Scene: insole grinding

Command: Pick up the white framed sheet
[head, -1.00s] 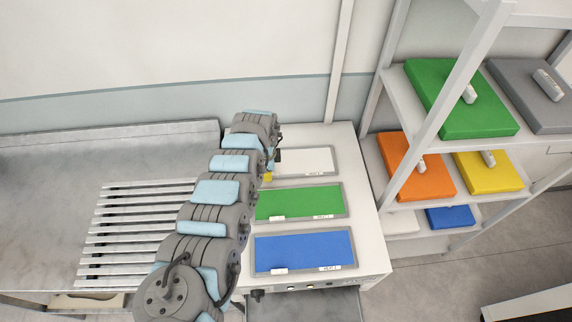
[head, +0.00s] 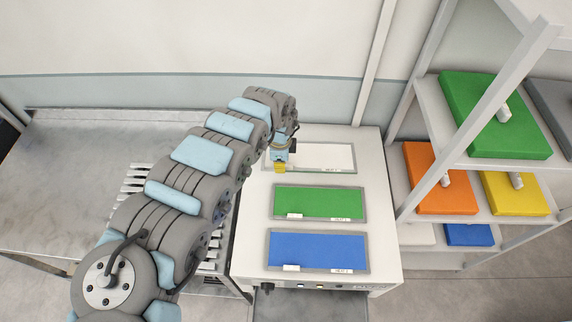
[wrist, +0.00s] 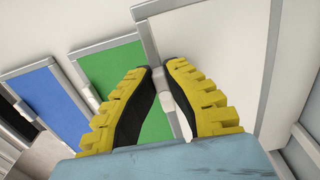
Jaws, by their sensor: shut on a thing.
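The white framed sheet (head: 328,156) is at the back of the white machine top in the head view. It has a grey frame and fills the upper right of the wrist view (wrist: 215,45). My gripper (head: 280,168), with yellow fingers, is at its left front corner. I cannot tell whether the sheet is clear of the surface. The contact is partly hidden by the fingers.
A green framed sheet (head: 320,202) and a blue framed sheet (head: 318,250) lie in front on the white machine top (head: 384,225). A slatted metal table is at the left. A shelf rack (head: 434,115) with coloured, handled blocks stands close on the right.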

